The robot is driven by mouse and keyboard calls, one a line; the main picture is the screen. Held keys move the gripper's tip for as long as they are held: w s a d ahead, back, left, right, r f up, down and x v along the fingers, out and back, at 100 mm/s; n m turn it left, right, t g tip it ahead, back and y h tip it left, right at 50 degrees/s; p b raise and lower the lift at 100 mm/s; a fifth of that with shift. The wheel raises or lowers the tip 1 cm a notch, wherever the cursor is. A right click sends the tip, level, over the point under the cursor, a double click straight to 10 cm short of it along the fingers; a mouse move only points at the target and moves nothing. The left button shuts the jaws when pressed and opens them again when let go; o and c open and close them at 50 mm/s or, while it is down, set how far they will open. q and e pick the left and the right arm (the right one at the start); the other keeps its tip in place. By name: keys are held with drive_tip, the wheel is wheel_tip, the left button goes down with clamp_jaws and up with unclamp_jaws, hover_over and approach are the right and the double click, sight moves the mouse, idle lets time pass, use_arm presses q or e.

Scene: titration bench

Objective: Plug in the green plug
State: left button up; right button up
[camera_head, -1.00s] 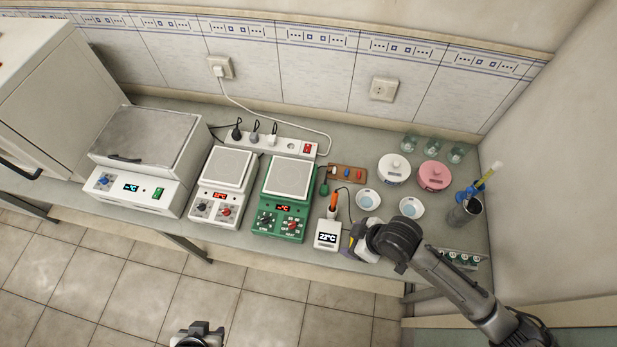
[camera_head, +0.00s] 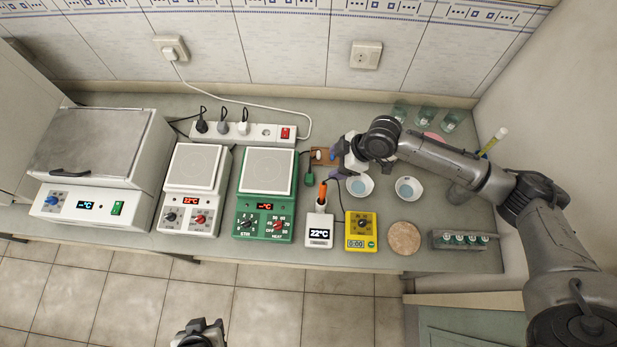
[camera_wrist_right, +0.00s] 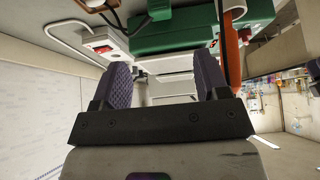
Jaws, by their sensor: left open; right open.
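The dark green plug (camera_head: 309,179) is beside the right edge of the green hotplate stirrer (camera_head: 265,205). The white power strip (camera_head: 235,133) lies behind the stirrers. It holds a black plug (camera_head: 202,126), a grey plug (camera_head: 222,127) and a white plug (camera_head: 243,127). Its socket beside the red switch (camera_head: 287,133) is empty. My right gripper (camera_head: 337,158) is just right of the green plug, apart from it. In the right wrist view its fingers (camera_wrist_right: 165,85) are open with nothing gripped. My left gripper (camera_head: 200,330) is at the bottom edge, away from the bench, open.
A white thermometer unit (camera_head: 319,231) with an orange-handled probe (camera_head: 322,194) and a yellow timer-like device (camera_head: 362,232) stand in front. Two weighing dishes (camera_head: 409,190) and glass beakers (camera_head: 450,121) are at right. A wall socket (camera_head: 366,55) is above the bench.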

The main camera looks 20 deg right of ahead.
sight(310, 177)
drive_tip(key=shift+f, duration=0.1)
drive_tip(key=x, duration=0.8)
drive_tip(key=shift+w+a+f, duration=0.1)
drive_tip(key=shift+f, duration=0.1)
drive_tip(key=shift+f, duration=0.1)
drive_tip(key=shift+x, duration=2.5)
drive_tip(key=shift+c, duration=0.5)
drive_tip(key=c, duration=0.9)
drive_tip(key=shift+o, duration=0.2)
